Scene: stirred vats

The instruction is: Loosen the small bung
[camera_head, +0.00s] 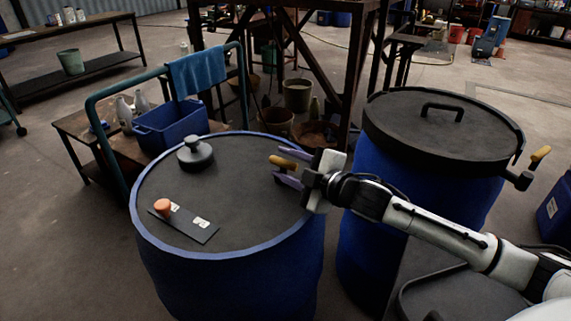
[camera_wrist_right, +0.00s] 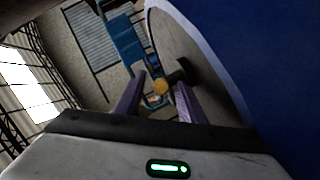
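The nearer blue drum (camera_head: 230,256) has a dark lid (camera_head: 235,195). A grey stepped bung (camera_head: 195,153) sits upright near the lid's far left. A smaller orange plug (camera_head: 163,207) stands at the left end of a dark strip (camera_head: 193,224) with white labels. My right gripper (camera_head: 286,166) is open at the lid's right side, its purple fingers on either side of a yellow-orange handle (camera_head: 281,162). In the right wrist view the handle's yellow end (camera_wrist_right: 160,88) shows between the spread fingers (camera_wrist_right: 157,82). What the handle joins is hidden. My left gripper is not in view.
A second blue drum (camera_head: 372,235) stands close on the right, its black lid (camera_head: 437,130) bearing a grip and a yellow-handled clamp (camera_head: 540,156). Behind the nearer drum is a trolley with a blue crate (camera_head: 172,125) and towel (camera_head: 197,72). Buckets (camera_head: 297,95) stand beyond.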

